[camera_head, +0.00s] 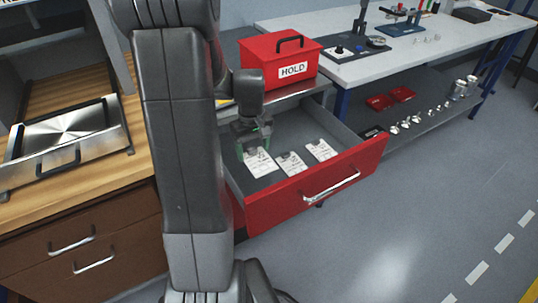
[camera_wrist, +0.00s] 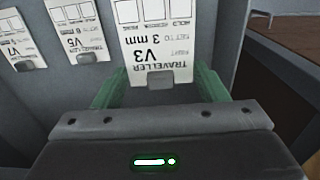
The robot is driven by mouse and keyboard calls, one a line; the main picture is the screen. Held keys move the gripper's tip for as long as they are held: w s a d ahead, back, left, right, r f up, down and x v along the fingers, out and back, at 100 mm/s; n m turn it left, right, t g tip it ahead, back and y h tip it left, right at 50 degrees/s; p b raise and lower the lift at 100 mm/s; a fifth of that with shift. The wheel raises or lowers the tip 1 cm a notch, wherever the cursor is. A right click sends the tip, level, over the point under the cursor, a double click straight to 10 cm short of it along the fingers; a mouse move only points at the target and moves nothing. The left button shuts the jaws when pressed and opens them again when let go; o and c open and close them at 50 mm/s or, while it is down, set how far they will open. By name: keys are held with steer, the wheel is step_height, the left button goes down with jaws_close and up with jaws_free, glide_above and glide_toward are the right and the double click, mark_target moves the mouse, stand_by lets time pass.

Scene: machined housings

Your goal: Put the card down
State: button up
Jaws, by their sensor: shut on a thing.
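My gripper (camera_head: 254,146) reaches down into the open red drawer (camera_head: 345,180), near its left side. It is shut on the white V3 traveller card (camera_wrist: 157,40), which reads "set to 3 mm" and has a grey block (camera_wrist: 160,80) at its edge. The green fingers stand on either side of the card's end in the wrist view. The card also shows just below my gripper in the head view (camera_head: 261,164). I cannot tell whether it touches the drawer floor. The V5 card (camera_wrist: 80,30) and another card (camera_wrist: 22,38) lie in the drawer beside it.
A red HOLD box (camera_head: 280,62) stands on the surface above the drawer. A wooden counter (camera_head: 70,190) with a metal tray is at left. A workbench (camera_head: 400,50) with a lower shelf of parts is at right. The drawer's front has bare floor.

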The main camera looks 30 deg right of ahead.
mark_target(253, 154)
step_height(253, 154, down, 8)
steer(key=shift+f+b, duration=0.1)
steer(key=shift+b, duration=0.4)
steer(key=o, duration=1)
steer(key=shift+f, duration=0.1)
step_height(253, 154, up, 12)
steer(key=shift+r+p, duration=0.2)
steer(key=shift+p, duration=0.7)
